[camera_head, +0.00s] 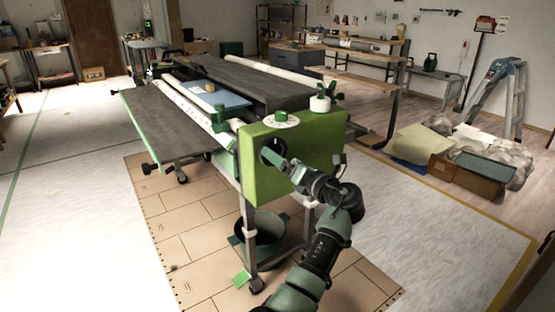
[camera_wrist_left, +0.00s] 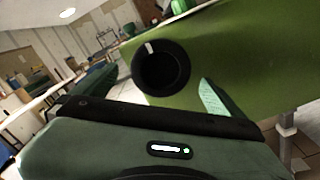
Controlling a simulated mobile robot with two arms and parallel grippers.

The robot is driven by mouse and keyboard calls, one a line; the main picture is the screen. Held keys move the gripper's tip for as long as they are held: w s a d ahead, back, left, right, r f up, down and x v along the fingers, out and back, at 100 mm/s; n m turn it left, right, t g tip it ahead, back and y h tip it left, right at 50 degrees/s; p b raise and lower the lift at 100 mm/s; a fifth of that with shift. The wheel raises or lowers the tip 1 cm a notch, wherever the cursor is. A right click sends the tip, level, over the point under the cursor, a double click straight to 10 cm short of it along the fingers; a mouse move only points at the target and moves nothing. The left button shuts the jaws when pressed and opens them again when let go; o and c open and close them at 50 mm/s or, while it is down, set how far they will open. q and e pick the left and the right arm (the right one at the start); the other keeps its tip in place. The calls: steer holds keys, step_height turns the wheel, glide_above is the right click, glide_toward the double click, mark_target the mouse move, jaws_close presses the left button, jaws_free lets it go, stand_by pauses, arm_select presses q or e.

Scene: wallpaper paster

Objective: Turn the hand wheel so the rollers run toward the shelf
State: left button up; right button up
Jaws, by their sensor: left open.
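The hand wheel is a black ring with a dark centre on the green end panel of the pasting machine. It shows in the head view (camera_head: 267,158), partly covered by my gripper, and in the left wrist view (camera_wrist_left: 161,68), with a white mark near its top. My left gripper (camera_head: 284,158) is at this panel. In the left wrist view its fingers (camera_wrist_left: 156,80) are spread, with the wheel between them in the picture; contact cannot be told. A long pale roller (camera_head: 190,105) runs along the machine. The wooden shelf (camera_head: 368,58) stands behind it. My right gripper is out of view.
A dark green bucket (camera_head: 262,230) is under the machine. Boxes, wrapped bundles and a stepladder (camera_head: 495,95) stand at right. The floor at left is clear.

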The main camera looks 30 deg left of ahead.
arm_select(q)
steer(key=x, duration=0.3)
steer(key=shift+w+a, duration=0.15)
steer(key=shift+a, duration=0.15)
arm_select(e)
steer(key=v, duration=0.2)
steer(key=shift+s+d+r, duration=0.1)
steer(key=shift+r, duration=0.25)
arm_select(q)
steer(key=shift+f, duration=0.1)
steer(key=c, duration=1.3)
steer(key=shift+o, duration=0.2)
